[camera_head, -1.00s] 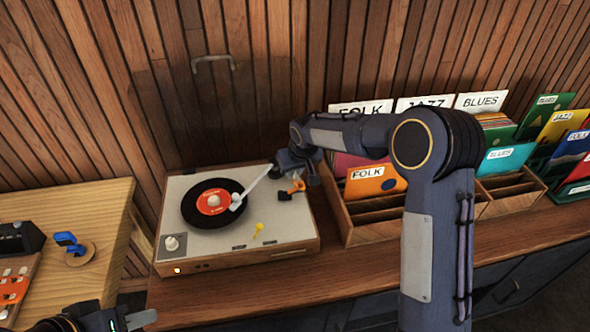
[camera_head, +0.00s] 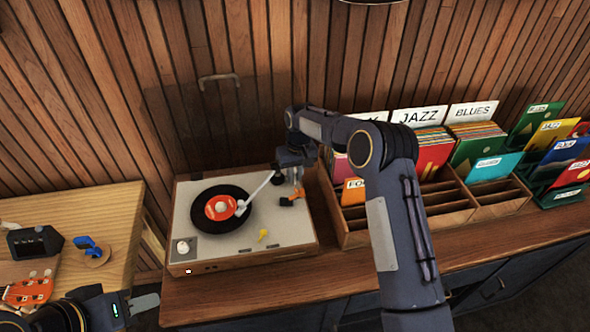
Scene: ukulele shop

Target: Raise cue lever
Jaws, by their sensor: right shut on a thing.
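The turntable (camera_head: 243,258) stands on the wooden counter with a black record (camera_head: 205,226) with a red label on it. Its white tonearm (camera_head: 261,188) reaches over the record, its head at the label's edge; I cannot tell whether it touches. A small orange lever (camera_head: 298,193) sits by a black block at the turntable's right; I take it as the cue lever. My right gripper (camera_head: 298,186) points down and is shut on this lever, its fingers partly blurred. My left gripper (camera_head: 143,304) is at the lower left, away from the turntable; its finger gap does not show.
A yellow lever (camera_head: 263,236) and a white knob (camera_head: 183,247) are on the turntable's front. A wooden record crate (camera_head: 370,238) stands close to its right, behind my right arm. A wooden table (camera_head: 125,199) at left holds a blue clamp-like piece (camera_head: 88,243). The counter front is clear.

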